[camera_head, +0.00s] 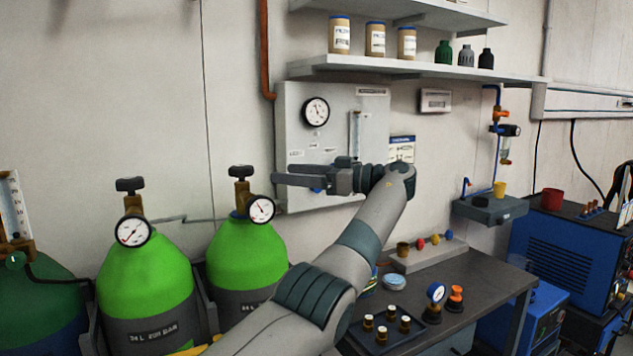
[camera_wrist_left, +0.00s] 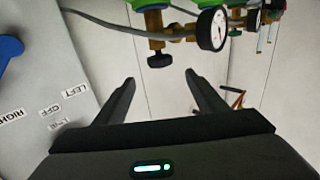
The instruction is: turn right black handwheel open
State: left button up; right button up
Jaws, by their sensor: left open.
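The right black handwheel (camera_head: 241,171) sits on the brass valve of the right green cylinder (camera_head: 246,255), with a round gauge (camera_head: 261,209) beside the valve. My left gripper (camera_head: 276,174) is open and empty, its fingers pointing left, a short way right of this handwheel. In the left wrist view, which looks upside down, the nearer handwheel (camera_wrist_left: 160,60) lies ahead, beyond the open left gripper's fingertips (camera_wrist_left: 160,79) and in line with the gap between them. It does not appear touched. My right gripper is not in view.
A second green cylinder (camera_head: 147,285) with its own black handwheel (camera_head: 130,185) stands further left. A grey wall panel (camera_head: 290,115) with a gauge and blue lever is behind my left gripper. The workbench (camera_head: 460,275) carries small parts below right.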

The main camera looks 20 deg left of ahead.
pick_arm(q)
jog(key=d+p, duration=0.1)
jog(key=d, duration=0.4)
jog(key=shift+w+d+p, duration=0.15)
jog(key=shift+d+p, duration=0.2)
jog(key=shift+p, duration=0.05)
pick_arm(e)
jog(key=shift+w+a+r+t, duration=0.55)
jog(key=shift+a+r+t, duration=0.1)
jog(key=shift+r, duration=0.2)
pick_arm(q)
jog(key=shift+f, duration=0.1)
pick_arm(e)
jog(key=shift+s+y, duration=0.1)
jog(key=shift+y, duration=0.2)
